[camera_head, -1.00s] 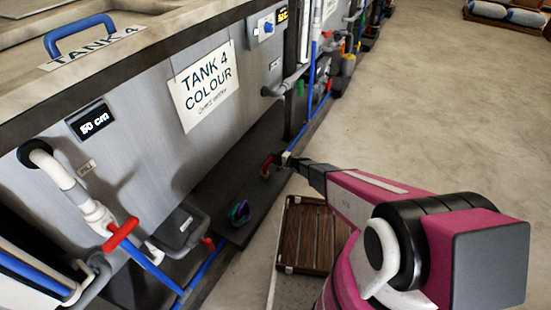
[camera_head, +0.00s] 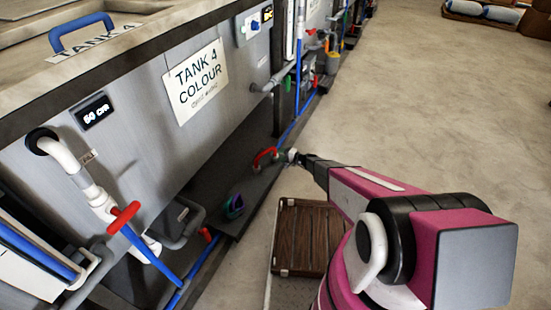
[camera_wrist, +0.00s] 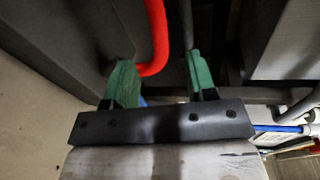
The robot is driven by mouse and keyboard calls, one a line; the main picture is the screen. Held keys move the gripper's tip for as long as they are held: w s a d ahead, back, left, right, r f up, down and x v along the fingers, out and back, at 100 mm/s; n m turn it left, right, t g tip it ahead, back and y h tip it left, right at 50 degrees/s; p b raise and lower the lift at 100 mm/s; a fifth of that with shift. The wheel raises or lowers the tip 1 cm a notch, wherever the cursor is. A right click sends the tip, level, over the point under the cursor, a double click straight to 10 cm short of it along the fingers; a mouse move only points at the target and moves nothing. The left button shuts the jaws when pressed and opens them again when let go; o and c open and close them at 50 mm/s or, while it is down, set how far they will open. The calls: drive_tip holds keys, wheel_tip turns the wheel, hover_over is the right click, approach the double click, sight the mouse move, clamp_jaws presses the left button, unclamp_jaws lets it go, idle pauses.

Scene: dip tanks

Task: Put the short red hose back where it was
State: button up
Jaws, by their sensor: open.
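The short red hose (camera_head: 264,157) is a small red arch on the dark ledge (camera_head: 245,190) along the foot of Tank 4. My gripper (camera_head: 290,156) is just to its right, low beside the ledge. In the wrist view the red hose (camera_wrist: 159,35) comes down from the top and bends left behind the green fingers. My gripper (camera_wrist: 162,82) is open there, with a clear gap between the fingers. The hose's lower end is hidden behind the left finger, and I cannot tell if they touch.
Tank 4 (camera_head: 140,140) stands along the left, with a red-handled valve (camera_head: 123,217) and a blue pipe (camera_head: 150,258). A brown slatted wooden piece (camera_head: 307,237) is on the floor.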

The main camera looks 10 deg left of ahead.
drive_tip(key=s+d+r+n+g+h, duration=0.2)
drive_tip(key=s+d+r+g, duration=0.15)
drive_tip(key=s+r, duration=0.45)
drive_tip(key=s+d+r+n+g+h, duration=0.2)
drive_tip(key=s+d+r, duration=0.3)
drive_tip(key=r, duration=0.4)
drive_tip(key=s+d+r+n+h, duration=0.1)
drive_tip(key=s+d+r+h, duration=0.9)
drive_tip(key=s+d+r, duration=0.8)
drive_tip(key=shift+d+h, duration=0.3)
drive_tip(key=shift+d, duration=0.6)
drive_tip(key=shift+s+f+g, duration=0.1)
drive_tip(key=shift+g, duration=0.15)
